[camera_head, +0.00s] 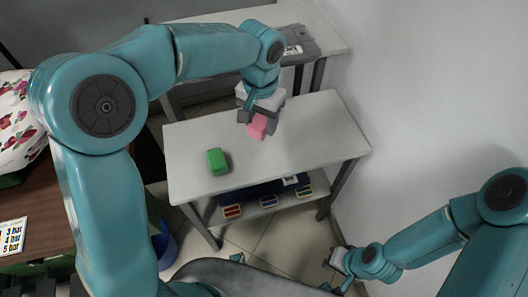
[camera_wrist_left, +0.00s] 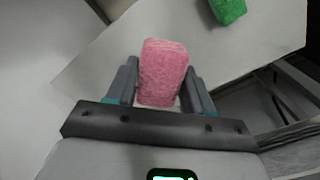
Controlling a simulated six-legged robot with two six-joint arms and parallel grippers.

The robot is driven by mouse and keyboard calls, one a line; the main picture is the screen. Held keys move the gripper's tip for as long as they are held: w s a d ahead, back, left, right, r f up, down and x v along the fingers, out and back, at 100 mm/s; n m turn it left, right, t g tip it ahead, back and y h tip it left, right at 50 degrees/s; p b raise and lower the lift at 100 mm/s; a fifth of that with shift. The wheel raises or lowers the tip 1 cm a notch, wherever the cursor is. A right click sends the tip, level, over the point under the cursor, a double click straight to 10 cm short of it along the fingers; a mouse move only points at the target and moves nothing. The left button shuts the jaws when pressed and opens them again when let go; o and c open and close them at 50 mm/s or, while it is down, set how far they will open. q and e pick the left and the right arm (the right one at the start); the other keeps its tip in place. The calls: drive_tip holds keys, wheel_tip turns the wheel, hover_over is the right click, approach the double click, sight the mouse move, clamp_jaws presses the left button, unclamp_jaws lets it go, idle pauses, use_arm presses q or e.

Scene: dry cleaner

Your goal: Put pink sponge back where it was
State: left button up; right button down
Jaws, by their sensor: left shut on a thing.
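The pink sponge (camera_head: 258,127) is between the fingers of my left gripper (camera_head: 258,118), over the light grey table (camera_head: 310,125). In the left wrist view the pink sponge (camera_wrist_left: 163,73) stands up between the two grey fingers, and the gripper (camera_wrist_left: 160,95) is shut on it. I cannot tell whether the sponge touches the tabletop. A green sponge (camera_head: 217,161) lies on the same table, to the left and nearer. It also shows at the top right of the left wrist view (camera_wrist_left: 228,9). My right gripper (camera_head: 338,262) is low at the lower right, away from the table; its finger opening is unclear.
A shelf under the table holds a dark case with colored items (camera_head: 262,196). Another table with a grey item (camera_head: 290,42) stands behind. A brown counter (camera_head: 35,200) is at left, a blue bin (camera_head: 165,245) near it. A white wall bounds the right.

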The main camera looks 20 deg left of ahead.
sight(262, 157)
use_arm(q)
wheel_tip(262, 157, down, 13)
drive_tip(key=shift+w+r+b, duration=0.1)
drive_tip(key=shift+b, duration=0.55)
drive_tip(key=o, duration=0.9)
drive_tip(key=shift+f, duration=0.2)
drive_tip(key=shift+o, duration=0.2)
drive_tip(key=shift+r, duration=0.1)
